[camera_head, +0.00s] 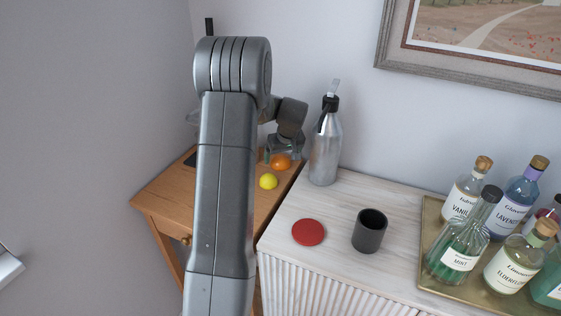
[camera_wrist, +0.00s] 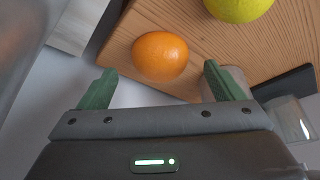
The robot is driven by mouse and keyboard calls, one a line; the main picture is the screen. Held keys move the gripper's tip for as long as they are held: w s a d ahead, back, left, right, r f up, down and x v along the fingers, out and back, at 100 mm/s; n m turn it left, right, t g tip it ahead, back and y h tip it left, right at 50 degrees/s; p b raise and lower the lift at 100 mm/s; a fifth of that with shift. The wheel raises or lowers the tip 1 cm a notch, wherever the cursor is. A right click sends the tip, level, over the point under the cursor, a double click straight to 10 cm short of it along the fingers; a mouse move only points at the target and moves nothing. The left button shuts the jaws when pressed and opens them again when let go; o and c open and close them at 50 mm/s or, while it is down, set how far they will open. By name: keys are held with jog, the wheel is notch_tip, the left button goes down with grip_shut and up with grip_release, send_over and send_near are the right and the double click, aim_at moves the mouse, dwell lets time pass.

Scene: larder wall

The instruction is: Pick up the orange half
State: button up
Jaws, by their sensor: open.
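An orange fruit (camera_head: 281,162) sits on the wooden table in the head view, near the table's right side. In the wrist view the orange (camera_wrist: 160,57) shows its rounded peel side. No cut face shows, so I cannot tell whether it is a half. My gripper (camera_wrist: 160,88) is open, with its two green fingers apart and nothing between them. The orange lies just beyond the fingertips, roughly centred between them. In the head view my gripper (camera_head: 283,147) is just behind and above the orange, and its fingers are hard to make out.
A yellow-green lemon or lime (camera_head: 268,181) lies close to the orange on the wooden table (camera_head: 165,196). A silver siphon bottle (camera_head: 326,148) stands just right. The white cabinet holds a red disc (camera_head: 308,232), a dark cup (camera_head: 369,231) and a tray (camera_head: 428,245) of bottles.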

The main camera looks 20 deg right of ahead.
jog(key=shift+x, duration=1.3)
jog(key=c, duration=1.1)
jog(key=shift+r, duration=0.15)
